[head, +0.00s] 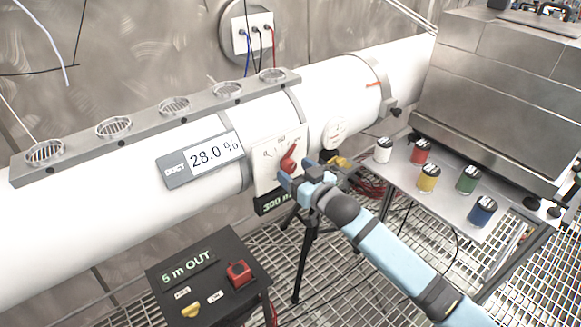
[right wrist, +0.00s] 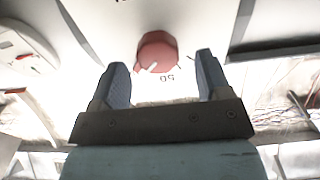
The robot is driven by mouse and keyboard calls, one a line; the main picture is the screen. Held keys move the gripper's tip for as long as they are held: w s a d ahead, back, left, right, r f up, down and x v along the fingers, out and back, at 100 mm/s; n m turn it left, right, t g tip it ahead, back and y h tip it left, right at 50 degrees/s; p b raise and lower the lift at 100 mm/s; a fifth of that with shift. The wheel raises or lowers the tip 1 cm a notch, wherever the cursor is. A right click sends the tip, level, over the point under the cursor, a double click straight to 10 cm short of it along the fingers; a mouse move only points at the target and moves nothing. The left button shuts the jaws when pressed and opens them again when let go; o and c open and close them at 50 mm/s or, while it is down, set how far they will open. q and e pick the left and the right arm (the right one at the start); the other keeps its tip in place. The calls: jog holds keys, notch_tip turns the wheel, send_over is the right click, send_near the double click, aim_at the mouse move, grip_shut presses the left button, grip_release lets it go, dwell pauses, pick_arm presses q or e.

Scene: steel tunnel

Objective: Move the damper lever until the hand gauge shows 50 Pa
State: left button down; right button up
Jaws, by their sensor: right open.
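A small orange strip, possibly the damper lever (head: 374,85), is farther right.
A duct display (head: 201,160) reads 28.0 %. A dark box (head: 208,277) reads "5 m OUT" and has red and yellow controls. A shelf (head: 405,173) with several coloured canisters stands to the right. A black tripod (head: 305,258) stands below the panel on the grated floor.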

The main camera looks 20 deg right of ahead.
jog(key=shift+x, duration=0.95)
jog(key=shift+w, duration=0.15)
pick_arm(q)
jog(key=shift+d+r, duration=0.1)
jog(key=shift+d, duration=0.25)
jog(key=shift+r, duration=0.1)
